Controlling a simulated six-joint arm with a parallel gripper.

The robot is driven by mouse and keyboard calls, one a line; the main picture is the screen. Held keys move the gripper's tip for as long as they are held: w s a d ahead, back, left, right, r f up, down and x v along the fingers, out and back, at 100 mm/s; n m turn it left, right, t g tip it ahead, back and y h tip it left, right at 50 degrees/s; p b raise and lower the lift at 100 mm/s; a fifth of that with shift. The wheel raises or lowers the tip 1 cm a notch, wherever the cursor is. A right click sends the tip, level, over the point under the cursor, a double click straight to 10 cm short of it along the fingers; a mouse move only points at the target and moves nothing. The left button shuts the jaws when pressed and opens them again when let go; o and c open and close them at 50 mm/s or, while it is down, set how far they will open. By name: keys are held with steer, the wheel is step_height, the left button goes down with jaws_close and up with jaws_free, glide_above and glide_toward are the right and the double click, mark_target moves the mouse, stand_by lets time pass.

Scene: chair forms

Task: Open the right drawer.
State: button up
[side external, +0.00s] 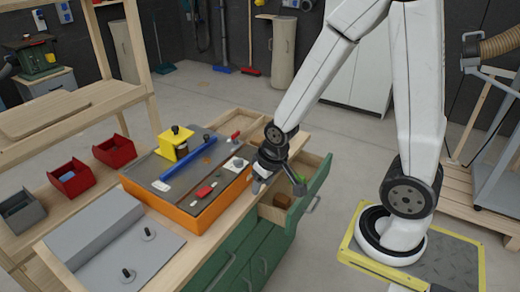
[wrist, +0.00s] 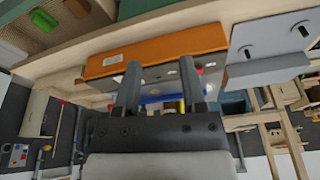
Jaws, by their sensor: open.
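The right drawer (side external: 316,183) of the green workbench cabinet stands pulled out in the side view, with a grey bar handle (side external: 313,204) on its front. A brown block (side external: 284,200) lies inside it. In the wrist view, part of the drawer's inside (wrist: 28,42) shows at the upper left, with a green item (wrist: 43,20) in it. My gripper (side external: 278,180) is over the bench edge beside the open drawer, partly overlapping the drawer in the picture. Its two fingers (wrist: 160,65) are spread with nothing between them. I see no contact with the handle.
An orange-sided tray (side external: 205,207) with a grey top holds a blue bar, a yellow fixture and small parts. It lies close to my gripper on the bench. A grey panel with pegs (side external: 130,262) is at the lower left. Red bins (side external: 115,151) stand behind.

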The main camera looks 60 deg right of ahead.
steer(key=a+r+n, duration=0.1)
steer(key=r, duration=0.1)
steer(key=m+g, duration=0.1)
steer(key=m, duration=1.6)
glide_above(316, 205)
steer(key=s, duration=0.2)
step_height(316, 205, down, 22)
steer(key=shift+w+a, duration=0.15)
steer(key=shift+f, duration=0.25)
steer(key=shift+w+f, duration=0.25)
steer(key=shift+f, duration=0.95)
steer(key=shift+w+f, duration=0.25)
steer(key=shift+f, duration=1)
steer(key=shift+w+f, duration=0.25)
steer(key=shift+f, duration=0.95)
